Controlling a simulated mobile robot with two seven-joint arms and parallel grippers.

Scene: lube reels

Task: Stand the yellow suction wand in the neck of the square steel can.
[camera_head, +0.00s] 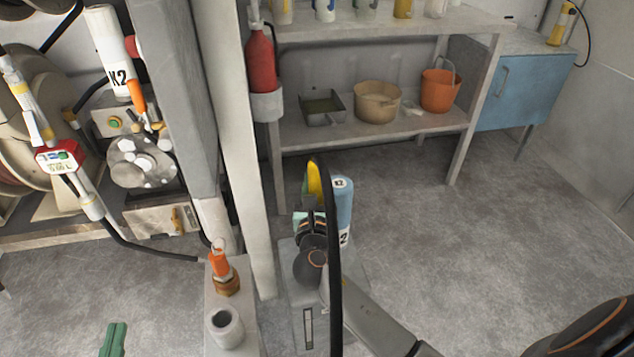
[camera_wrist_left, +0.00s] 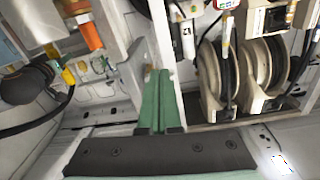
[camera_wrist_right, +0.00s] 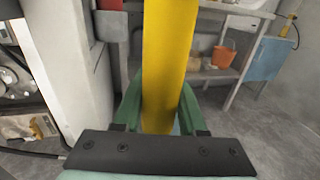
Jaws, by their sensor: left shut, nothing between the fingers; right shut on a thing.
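The yellow suction wand (camera_head: 314,180) stands roughly upright in the head view, with a black hose arching over its top. It fills the middle of the right wrist view (camera_wrist_right: 166,60). My right gripper (camera_wrist_right: 160,118) is shut on it, with green fingers on both sides; my own wrist hides the wand's lower end in the head view. A grey flat-topped shape (camera_head: 352,265) lies below that gripper. I cannot tell whether it is the square steel can, and no neck shows on it. My left gripper (camera_head: 113,338) is shut and empty, apart from the wand, at lower left.
A grey post top (camera_head: 250,335) carries an open round collar (camera_head: 226,328) and an orange fitting (camera_head: 219,263). A blue cylinder (camera_head: 343,200) stands behind the wand. Hose reels (camera_head: 30,110) are at left, a shelf (camera_head: 400,130) behind. Floor at right is mostly clear.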

